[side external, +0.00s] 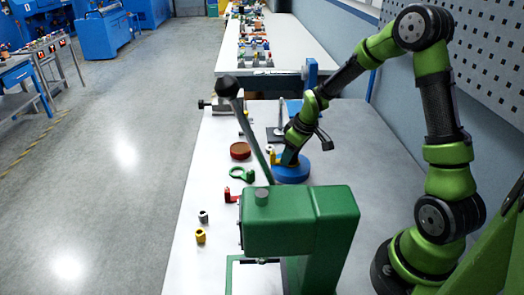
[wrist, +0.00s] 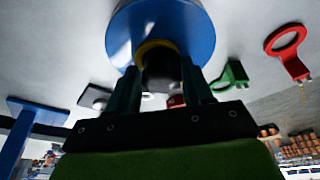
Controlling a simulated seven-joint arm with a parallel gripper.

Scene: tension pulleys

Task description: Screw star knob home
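A dark round knob (wrist: 160,68), which I take for the star knob, stands against a yellow ring (wrist: 146,48) on a blue disc (wrist: 190,28) in the wrist view. The fingers of my gripper (wrist: 161,82) lie on both sides of the knob and appear to be closed on it. In the side external view, my gripper (side external: 284,157) is down at the blue disc (side external: 292,175), which lies on the bench. A yellow part (side external: 276,160) shows at its left side. The knob's lobes and thread cannot be made out.
A green press (side external: 300,222) with a long lever (side external: 248,128) stands in front. A red-brown disc (side external: 240,150), a green ring part (side external: 241,173), a red bracket (side external: 232,196) and small grey (side external: 203,216) and yellow (side external: 200,236) pieces lie left. The bench right of the disc is clear.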

